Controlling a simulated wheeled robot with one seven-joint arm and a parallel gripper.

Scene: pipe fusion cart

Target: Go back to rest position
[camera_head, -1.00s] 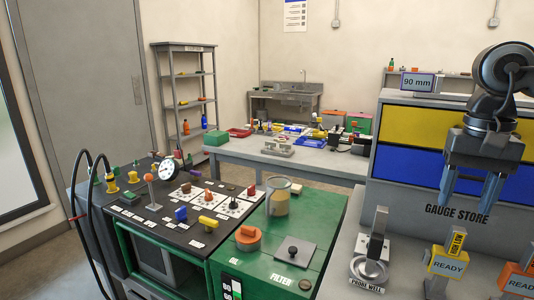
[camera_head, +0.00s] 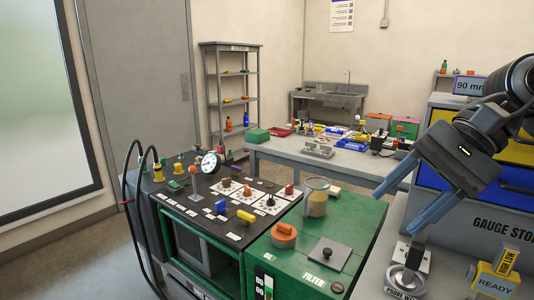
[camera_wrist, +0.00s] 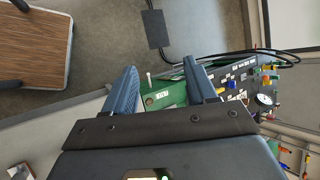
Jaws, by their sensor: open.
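My gripper (camera_head: 406,202) is at the right of the head view, tilted, with its two blue fingers apart and nothing between them. It hangs in the air in front of the gauge store cabinet (camera_head: 488,208) and above the probe well (camera_head: 408,272). In the wrist view my gripper (camera_wrist: 162,88) also shows spread fingers with an empty gap. Past the fingers lies the green and black fusion cart, far from the fingertips; in the head view the cart (camera_head: 268,262) stands at lower middle.
A grey workbench (camera_head: 345,168) with tools stands behind the cart. A yellow READY block (camera_head: 494,284) is at lower right. Black hoses (camera_head: 126,210) loop at the cart's left. In the wrist view a wood-topped table (camera_wrist: 35,45) is at upper left. Floor shows at left.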

